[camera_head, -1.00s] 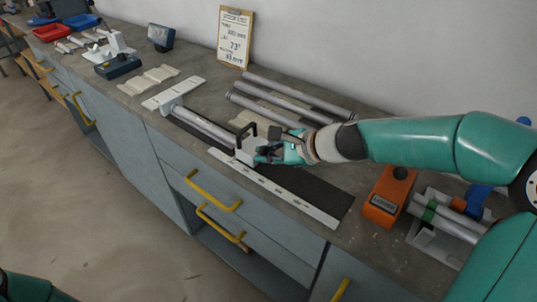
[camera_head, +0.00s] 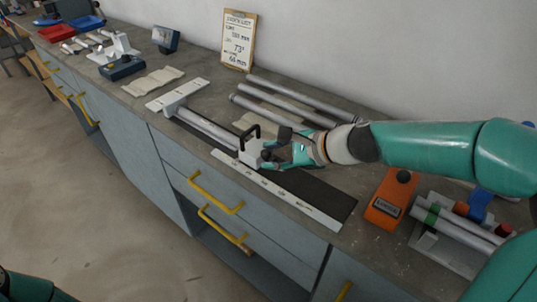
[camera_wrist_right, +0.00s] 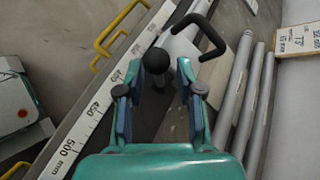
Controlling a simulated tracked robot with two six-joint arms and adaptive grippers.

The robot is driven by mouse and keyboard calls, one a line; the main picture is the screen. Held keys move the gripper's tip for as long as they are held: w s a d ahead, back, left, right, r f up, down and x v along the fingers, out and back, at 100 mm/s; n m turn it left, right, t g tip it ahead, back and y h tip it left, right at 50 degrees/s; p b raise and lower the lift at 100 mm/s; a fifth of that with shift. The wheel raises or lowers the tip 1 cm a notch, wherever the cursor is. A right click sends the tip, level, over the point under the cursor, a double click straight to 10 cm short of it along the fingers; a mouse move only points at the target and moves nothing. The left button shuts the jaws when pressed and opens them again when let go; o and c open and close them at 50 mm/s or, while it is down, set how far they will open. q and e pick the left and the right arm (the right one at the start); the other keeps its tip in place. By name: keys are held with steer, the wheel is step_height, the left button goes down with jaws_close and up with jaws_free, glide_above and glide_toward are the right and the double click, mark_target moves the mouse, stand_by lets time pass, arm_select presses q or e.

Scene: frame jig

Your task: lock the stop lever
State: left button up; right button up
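The stop is a pale block (camera_head: 250,152) with a black loop handle (camera_head: 250,131), sitting at the near end of a tube (camera_head: 207,128) on the jig. Its lever ends in a black ball knob (camera_wrist_right: 156,60), seen in the right wrist view with the loop handle (camera_wrist_right: 213,36) beyond it. My right gripper (camera_head: 279,150) is beside the block on its right. In the right wrist view my right gripper (camera_wrist_right: 158,88) is open, with the knob centred between or just beyond its fingertips; contact is unclear. My left gripper is out of view.
A white ruler strip (camera_head: 275,188) runs along the bench front. Loose tubes (camera_head: 290,100) lie behind the jig. An orange device (camera_head: 390,197) and a tube rack (camera_head: 440,250) stand at right. A clipboard (camera_head: 238,40) leans on the wall.

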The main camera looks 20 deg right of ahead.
steer(key=v, duration=1)
steer(key=shift+s, duration=0.1)
